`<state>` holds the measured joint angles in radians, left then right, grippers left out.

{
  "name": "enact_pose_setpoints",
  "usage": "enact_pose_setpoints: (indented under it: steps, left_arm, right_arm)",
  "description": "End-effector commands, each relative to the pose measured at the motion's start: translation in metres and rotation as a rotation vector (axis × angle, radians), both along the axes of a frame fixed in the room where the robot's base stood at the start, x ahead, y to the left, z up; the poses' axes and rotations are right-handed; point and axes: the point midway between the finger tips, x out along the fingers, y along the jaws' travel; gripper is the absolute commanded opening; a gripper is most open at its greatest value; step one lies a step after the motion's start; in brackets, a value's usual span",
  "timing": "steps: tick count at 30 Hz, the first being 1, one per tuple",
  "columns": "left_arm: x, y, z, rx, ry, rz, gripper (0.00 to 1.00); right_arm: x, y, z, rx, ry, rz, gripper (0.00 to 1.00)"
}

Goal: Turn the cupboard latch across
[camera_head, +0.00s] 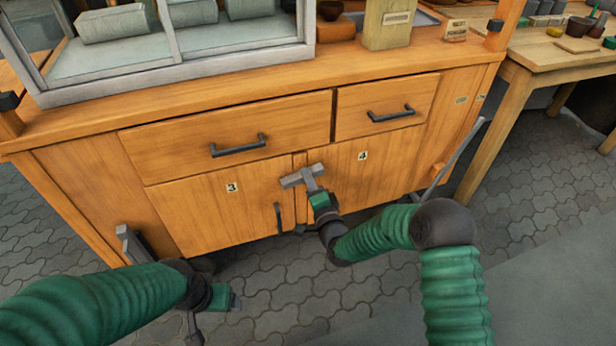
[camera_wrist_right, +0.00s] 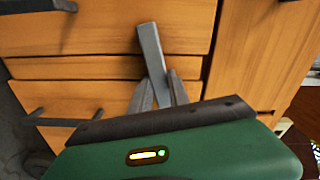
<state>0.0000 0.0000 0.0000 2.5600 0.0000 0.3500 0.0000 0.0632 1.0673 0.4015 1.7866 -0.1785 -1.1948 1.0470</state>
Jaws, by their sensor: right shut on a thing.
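The cupboard latch (camera_head: 303,176) is a grey metal bar at the top of the seam between the two lower doors. It lies nearly level across the seam, slightly tilted, its right end higher. My right gripper (camera_head: 312,188) is at the latch, shut on it. In the right wrist view the latch (camera_wrist_right: 151,48) stands out between the fingers (camera_wrist_right: 158,92) and crosses the door seam; its held part is hidden. The left door (camera_head: 222,205) and right door (camera_head: 350,180) look closed. My left gripper (camera_head: 222,299) hangs low at left, away from the cupboard; its fingers are unclear.
Two drawers with dark handles (camera_head: 238,146) sit above the doors. A dark upright handle (camera_head: 278,217) is on the left door, below the latch. A glass case (camera_head: 180,72) stands on the countertop. A wooden table (camera_head: 560,48) is at right. Paving (camera_head: 275,285) lies in front.

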Motion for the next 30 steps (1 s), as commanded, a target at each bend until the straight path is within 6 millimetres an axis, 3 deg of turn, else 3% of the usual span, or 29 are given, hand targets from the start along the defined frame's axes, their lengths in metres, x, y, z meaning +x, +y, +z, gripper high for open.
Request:
enact_pose_setpoints:
  steps: [12, 30]
  left_arm:
    - [0.0000, 0.0000, 0.0076, 0.000, 0.000, 0.000, 0.78]
    - [0.0000, 0.0000, 0.0081, 0.000, 0.000, 0.000, 0.78]
  right_arm:
    - [-0.0004, -0.0021, -0.0062, 0.203, 0.074, -0.003, 0.00]
    - [-0.0005, -0.0024, -0.0082, 0.238, 0.088, -0.004, 0.00]
